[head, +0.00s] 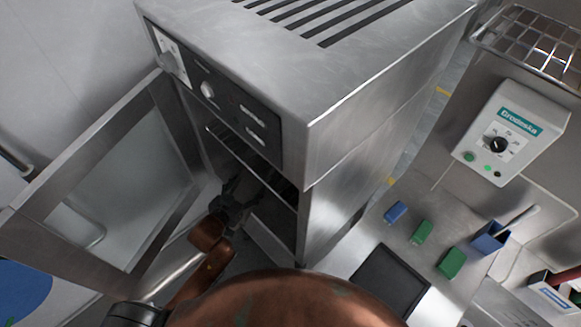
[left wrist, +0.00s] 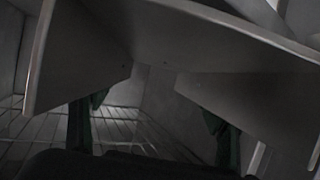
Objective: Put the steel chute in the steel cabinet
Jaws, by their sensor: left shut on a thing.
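The steel cabinet (head: 370,125) stands in the middle of the head view, its glass-paned door (head: 110,185) swung open to the left. My left gripper (head: 243,188) reaches into the dark front opening. In the left wrist view, the steel chute (left wrist: 150,48) is a large grey bent sheet that fills the upper part. The dark green fingers of my left gripper (left wrist: 152,122) are apart beneath it, their tips partly hidden, and are shut on the chute. A wire rack (left wrist: 45,135) inside the cabinet shows behind. I cannot make out the chute in the head view. My right gripper is not in view.
Right of the cabinet, a bench holds a white control box (head: 515,130), a blue block (head: 396,212), two green blocks (head: 422,231), a blue container (head: 490,238) and a dark flat pad (head: 390,280). A wire basket (head: 530,40) is at upper right. The open door stands close beside my left arm.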

